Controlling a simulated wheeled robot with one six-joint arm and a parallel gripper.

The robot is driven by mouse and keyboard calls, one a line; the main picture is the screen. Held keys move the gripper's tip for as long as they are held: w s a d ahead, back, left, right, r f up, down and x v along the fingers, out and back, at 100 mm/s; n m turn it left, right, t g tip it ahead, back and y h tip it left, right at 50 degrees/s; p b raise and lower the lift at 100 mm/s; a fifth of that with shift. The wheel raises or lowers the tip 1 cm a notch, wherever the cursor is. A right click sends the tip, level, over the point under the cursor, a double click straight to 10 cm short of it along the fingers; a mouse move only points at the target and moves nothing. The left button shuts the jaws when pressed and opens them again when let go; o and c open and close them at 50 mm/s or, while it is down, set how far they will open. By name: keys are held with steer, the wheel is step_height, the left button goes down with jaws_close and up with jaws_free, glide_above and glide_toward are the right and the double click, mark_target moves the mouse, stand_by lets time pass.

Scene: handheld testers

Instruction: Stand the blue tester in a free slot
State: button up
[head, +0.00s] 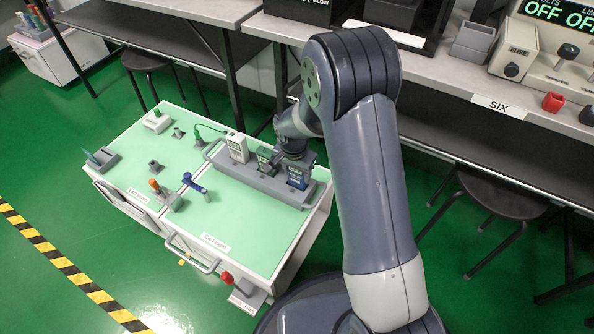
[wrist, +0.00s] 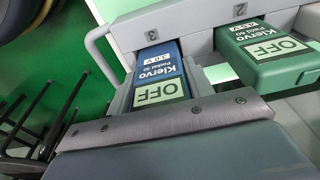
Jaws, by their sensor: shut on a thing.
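The blue tester (head: 297,178) is upright at the right end of the grey rack (head: 257,182) on the cart. In the wrist view the blue tester (wrist: 159,72) lines up with the slot marked 3, its display reading OFF. Its lower part looks to be between the slot walls; how deep it sits I cannot tell. My gripper (head: 293,158) is shut on the blue tester from above. In the wrist view a grey jaw (wrist: 165,126) hides part of it. The green tester (wrist: 268,55) stands in the slot marked 2, beside it.
A white tester (head: 238,147) with a green cable stands at the rack's left. A blue-handled tool (head: 195,186), an orange-topped item (head: 155,186) and small grey holders are on the cart's green top. A bench with instruments (head: 520,60) runs behind; a black stool (head: 500,192) is at right.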

mark_target(297, 179)
steer(key=shift+f+b, duration=0.95)
steer(key=shift+f, duration=0.45)
steer(key=o, duration=1.1)
steer(key=shift+r, duration=0.1)
step_height(297, 179, up, 11)
steer(key=s+p, duration=0.1)
steer(key=p, duration=0.3)
steer(key=shift+a, duration=0.4)
steer(key=shift+f, duration=0.2)
steer(key=f+b, duration=0.1)
steer(key=f, duration=0.2)
steer(key=f+b, duration=0.2)
steer(key=f, duration=0.2)
steer(key=w+f+b, duration=0.1)
steer(key=f, duration=0.3)
steer(key=shift+d+f, duration=0.1)
steer(key=shift+d, duration=0.3)
steer(key=shift+r+p, duration=0.4)
steer(key=shift+r, duration=0.5)
steer(key=shift+f, duration=0.1)
